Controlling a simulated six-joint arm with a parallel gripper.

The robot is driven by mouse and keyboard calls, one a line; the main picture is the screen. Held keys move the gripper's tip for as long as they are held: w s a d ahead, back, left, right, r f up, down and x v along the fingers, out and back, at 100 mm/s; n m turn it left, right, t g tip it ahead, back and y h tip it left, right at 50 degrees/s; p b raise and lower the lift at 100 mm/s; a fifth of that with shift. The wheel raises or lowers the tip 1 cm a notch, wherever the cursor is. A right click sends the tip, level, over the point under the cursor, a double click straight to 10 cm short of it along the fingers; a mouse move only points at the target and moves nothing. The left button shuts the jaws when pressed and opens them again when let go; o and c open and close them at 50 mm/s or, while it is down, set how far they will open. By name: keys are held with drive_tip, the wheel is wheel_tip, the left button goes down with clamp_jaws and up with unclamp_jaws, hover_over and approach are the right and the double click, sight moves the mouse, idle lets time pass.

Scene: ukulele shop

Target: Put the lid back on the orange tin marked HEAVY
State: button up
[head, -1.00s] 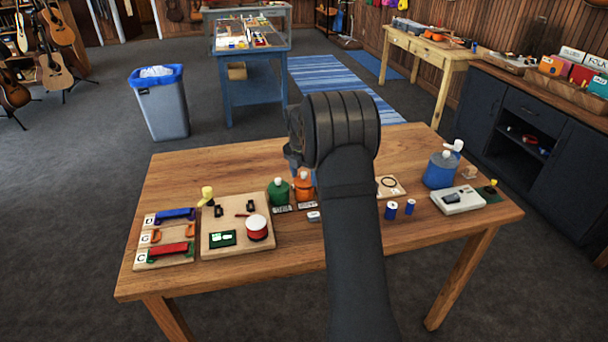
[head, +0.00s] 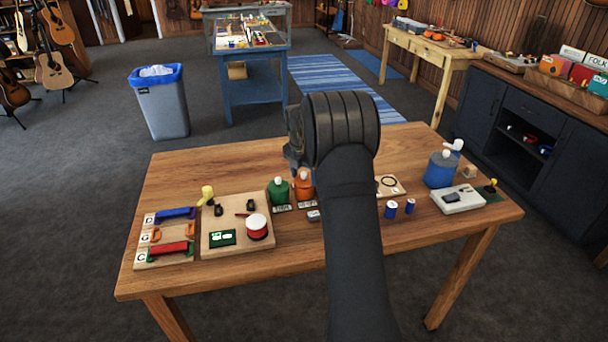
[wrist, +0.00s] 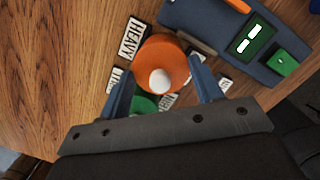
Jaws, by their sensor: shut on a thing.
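In the wrist view a round orange lid with a white knob (wrist: 160,80) lies between the two blue fingers of my gripper (wrist: 163,73), which are shut on its sides. A white label reading HEAVY (wrist: 131,38) lies beside it. In the head view the orange tin (head: 304,190) stands next to a green tin (head: 279,193), each with a white top. My gripper (head: 293,163) is just above and behind them, mostly hidden by my arm. A small part of the green tin also shows in the wrist view (wrist: 145,103). I cannot tell whether the lid touches the tin.
A dark blue device with a green display (wrist: 250,42) lies close by in the wrist view. A wooden board with a red and white round tin (head: 257,228) stands left of the tins. Blue cylinders (head: 391,210) and a blue bottle (head: 440,172) stand to the right. The table's front strip is clear.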

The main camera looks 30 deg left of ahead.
drive_tip(key=o, duration=1.4)
drive_tip(key=shift+c, duration=0.2)
drive_tip(key=shift+r, duration=0.1)
drive_tip(key=shift+r, duration=3.4)
clamp_jaws()
drive_tip(key=shift+f, duration=0.15)
